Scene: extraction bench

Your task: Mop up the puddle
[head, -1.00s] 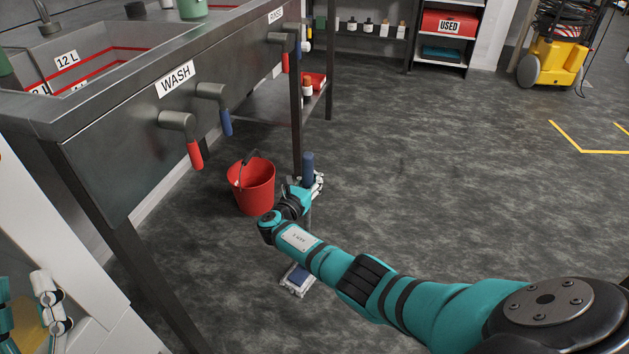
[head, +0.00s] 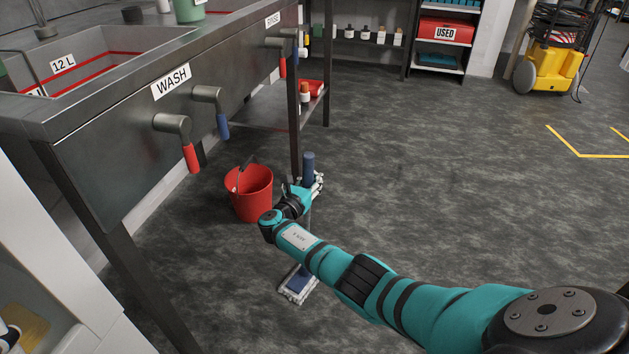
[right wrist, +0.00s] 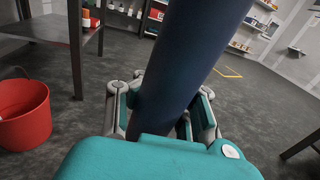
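My right gripper (head: 312,184) is shut on the blue handle of a mop (head: 308,164), which stands nearly upright. In the right wrist view the thick dark blue handle (right wrist: 185,65) passes between the fingers of the gripper (right wrist: 162,112). The mop's flat head, with a pale fringe and a blue top (head: 298,284), is on the floor below my right forearm. Only a small part of my left gripper (head: 8,335) shows at the lower left edge. I cannot make out a clear puddle edge on the mottled grey floor.
A red bucket (head: 250,193) stands left of the mop; it also shows in the right wrist view (right wrist: 22,114). The steel sink bench (head: 110,170) with valve levers runs along the left. A yellow machine (head: 548,68) stands far right. The floor right of the mop is open.

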